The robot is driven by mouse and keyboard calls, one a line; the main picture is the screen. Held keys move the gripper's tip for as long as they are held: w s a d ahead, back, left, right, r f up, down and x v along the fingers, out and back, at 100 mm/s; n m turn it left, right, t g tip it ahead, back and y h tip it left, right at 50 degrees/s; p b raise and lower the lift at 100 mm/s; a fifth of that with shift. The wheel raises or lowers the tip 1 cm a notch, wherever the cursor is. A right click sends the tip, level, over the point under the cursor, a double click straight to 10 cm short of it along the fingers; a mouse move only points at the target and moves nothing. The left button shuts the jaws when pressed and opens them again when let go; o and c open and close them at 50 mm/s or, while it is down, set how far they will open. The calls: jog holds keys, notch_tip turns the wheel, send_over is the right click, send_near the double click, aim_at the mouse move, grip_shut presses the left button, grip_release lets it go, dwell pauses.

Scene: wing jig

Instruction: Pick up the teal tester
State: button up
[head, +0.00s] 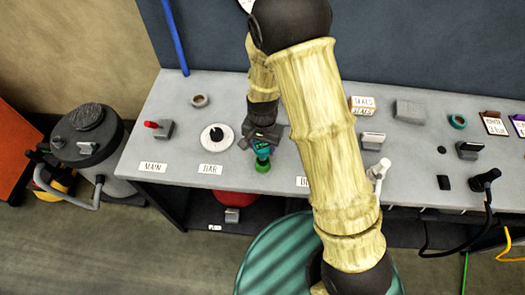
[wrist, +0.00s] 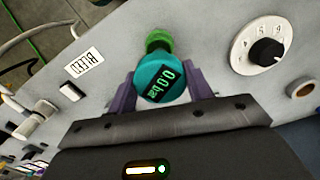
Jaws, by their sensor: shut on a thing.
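The teal tester (wrist: 150,72) is a round gauge with a dark display reading 0.0 bar in green. A bright green part (wrist: 158,40) shows at its far end. My gripper (wrist: 163,84) is shut on the tester, with one purple finger on each side of its body. In the head view the tester (head: 262,151) is at the front part of the grey bench, its green end near the front edge. I cannot tell whether that end touches the bench. My arm hides part of the bench to the right.
A white dial (head: 217,137) with a black knob is left of the tester. A red-handled switch (head: 158,128) is farther left. A white lever (head: 379,172) stands to the right, and a BLEED label (wrist: 84,63) shows in the wrist view. The grey bench (head: 190,115) has clear patches between fittings.

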notch_tip(320, 180, up, 6)
jog(key=shift+r+b, duration=0.1)
jog(key=shift+b, duration=0.4)
jog(key=shift+r+p, duration=1.5)
